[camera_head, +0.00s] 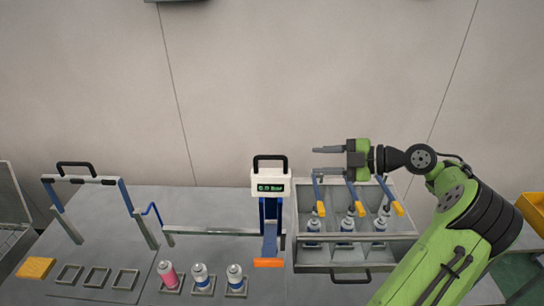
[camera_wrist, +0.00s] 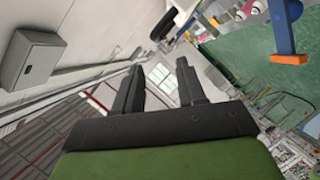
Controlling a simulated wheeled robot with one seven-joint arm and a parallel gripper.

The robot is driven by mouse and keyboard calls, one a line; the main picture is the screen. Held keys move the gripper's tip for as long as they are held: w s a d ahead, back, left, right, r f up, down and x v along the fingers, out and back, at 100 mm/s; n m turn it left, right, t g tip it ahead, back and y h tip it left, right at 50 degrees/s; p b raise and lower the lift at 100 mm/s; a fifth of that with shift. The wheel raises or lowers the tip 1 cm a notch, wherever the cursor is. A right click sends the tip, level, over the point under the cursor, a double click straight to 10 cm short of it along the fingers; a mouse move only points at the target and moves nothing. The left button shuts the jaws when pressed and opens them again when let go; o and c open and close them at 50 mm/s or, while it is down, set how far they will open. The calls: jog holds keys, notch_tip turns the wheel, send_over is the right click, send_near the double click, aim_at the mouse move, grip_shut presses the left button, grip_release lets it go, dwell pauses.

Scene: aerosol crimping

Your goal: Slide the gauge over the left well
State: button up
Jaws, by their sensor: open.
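The gauge (camera_head: 271,181) is a white box with a small green display and a black handle on top. It stands on a blue post with an orange foot (camera_head: 268,263), at the right end of a grey rail. Its handle (camera_wrist: 164,25) and orange foot (camera_wrist: 288,59) seem to show at the top of the wrist view. Left of the foot, a pink can (camera_head: 168,273) and two blue-white cans stand in square wells; the pink one is in the left well (camera_head: 170,290). My gripper (camera_head: 318,159) is open and empty, above and right of the gauge, fingers pointing left.
Below my gripper, a grey tray (camera_head: 332,268) holds three cans under blue levers with yellow ends. A rail (camera_head: 212,232) runs left from the gauge behind the wells. Several empty square frames, a yellow block (camera_head: 36,268) and a black-handled frame (camera_head: 76,170) are at far left.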

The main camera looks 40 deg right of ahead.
aim_at(277, 158)
jog(key=shift+n+t, duration=0.3)
jog(key=shift+t, duration=0.1)
jog(key=p+x, duration=0.1)
jog(key=x, duration=1.3)
jog(key=shift+w+f, duration=0.1)
jog(key=shift+w, duration=0.1)
jog(key=shift+s, duration=0.1)
grip_shut()
